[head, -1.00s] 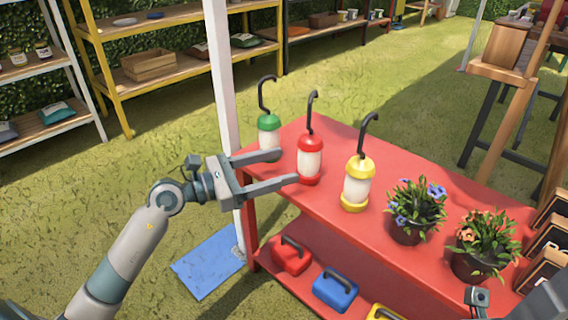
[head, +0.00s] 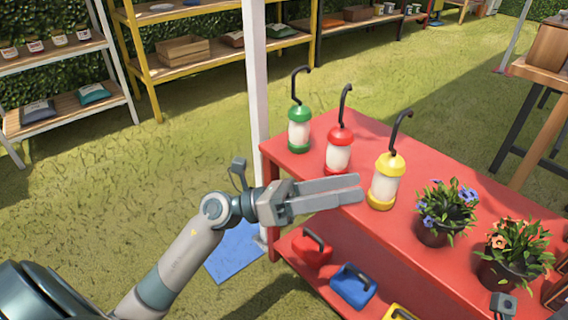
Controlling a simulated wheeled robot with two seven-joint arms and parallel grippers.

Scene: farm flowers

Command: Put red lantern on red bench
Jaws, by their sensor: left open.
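The red lantern (head: 339,150) has a white body, red cap and base, and a black hook. It stands upright on the red two-level stand (head: 425,265), the most bench-like red thing in view. A green lantern (head: 299,129) stands to its left and a yellow lantern (head: 385,181) to its right. My left gripper (head: 359,188) is open and empty, seen nearly edge-on. Its fingers point right, in front of and below the red lantern in the picture, near the yellow one. They seem apart from both; the exact gap is unclear. My right gripper's fingers are out of view.
Potted flowers (head: 446,212) and (head: 515,252) stand at the right of the top. Red (head: 311,250) and blue (head: 353,287) boxes with handles sit on the lower shelf. A white post (head: 256,100) rises by the left end. Grass lies open to the left.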

